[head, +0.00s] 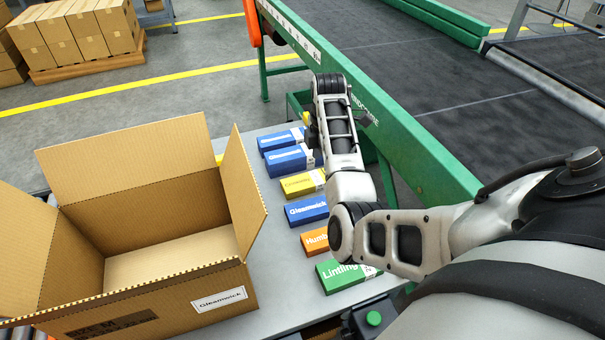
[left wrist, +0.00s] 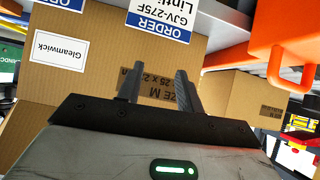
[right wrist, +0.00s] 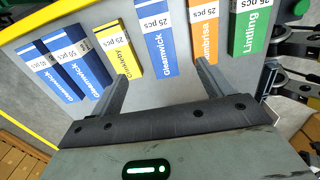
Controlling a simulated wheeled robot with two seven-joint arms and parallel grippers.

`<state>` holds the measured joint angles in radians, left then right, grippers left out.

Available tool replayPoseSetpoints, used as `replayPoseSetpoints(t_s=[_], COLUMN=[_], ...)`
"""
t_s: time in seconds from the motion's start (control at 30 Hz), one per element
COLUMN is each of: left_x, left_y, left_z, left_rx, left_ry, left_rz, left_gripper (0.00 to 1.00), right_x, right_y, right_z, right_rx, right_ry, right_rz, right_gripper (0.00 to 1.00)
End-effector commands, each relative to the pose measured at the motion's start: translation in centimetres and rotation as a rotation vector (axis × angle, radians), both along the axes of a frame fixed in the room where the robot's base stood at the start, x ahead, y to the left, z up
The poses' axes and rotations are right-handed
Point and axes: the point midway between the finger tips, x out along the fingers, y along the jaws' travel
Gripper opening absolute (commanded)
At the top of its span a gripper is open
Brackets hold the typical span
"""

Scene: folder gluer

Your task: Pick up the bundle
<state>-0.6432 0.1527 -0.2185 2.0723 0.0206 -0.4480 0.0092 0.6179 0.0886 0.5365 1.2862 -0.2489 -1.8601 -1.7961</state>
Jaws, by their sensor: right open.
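Several small printed bundles stand in a row on the grey table: two blue Gleamwick ones (head: 281,140) (head: 289,160) at the far end, then a yellow one (head: 303,183), a blue Gleamwick one (head: 306,210), an orange one (head: 314,240) and a green Lintling one (head: 340,274). My right gripper (right wrist: 160,75) is open and empty, its fingers pointing towards the yellow and single blue bundles in the right wrist view. In the head view my right arm hides it. My left gripper (left wrist: 160,72) has its fingers apart with nothing between them, facing a cardboard box side.
An open cardboard carton (head: 150,305) labelled Gleamwick stands left of the bundles, flaps up, its visible floor bare. A green conveyor frame (head: 400,150) runs along the right. Stacked cartons (head: 75,35) sit at the back left. An orange part (left wrist: 285,50) is near my left gripper.

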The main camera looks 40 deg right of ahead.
Motion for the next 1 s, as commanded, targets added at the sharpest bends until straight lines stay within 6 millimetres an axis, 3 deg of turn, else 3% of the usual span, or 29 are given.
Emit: replayPoseSetpoints(t_s=[0.17, 0.5, 0.83, 1.0], left_x=[-0.5, -1.3, -0.8, -0.8], left_y=[-0.1, -0.4, -0.5, -0.5], left_z=[-0.5, -1.8, -1.4, -1.9], left_rx=[-0.006, -0.026, -0.042, -0.047], left_ry=[0.012, 0.029, 0.01, 0.011], left_rz=[0.004, 0.008, 0.01, 0.012], left_gripper=[0.36, 0.36, 0.36, 0.36], right_x=[0.0, 0.0, 0.0, -0.2], right_y=[0.1, 0.1, 0.3, 0.8], right_z=[-1.7, -8.8, -11.6, -14.2], right_rx=[0.007, 0.005, 0.004, 0.005], right_ry=[0.004, 0.001, 0.001, 0.0], right_rz=[0.006, 0.005, 0.005, 0.005], right_gripper=[0.8, 0.8, 0.8, 0.8])
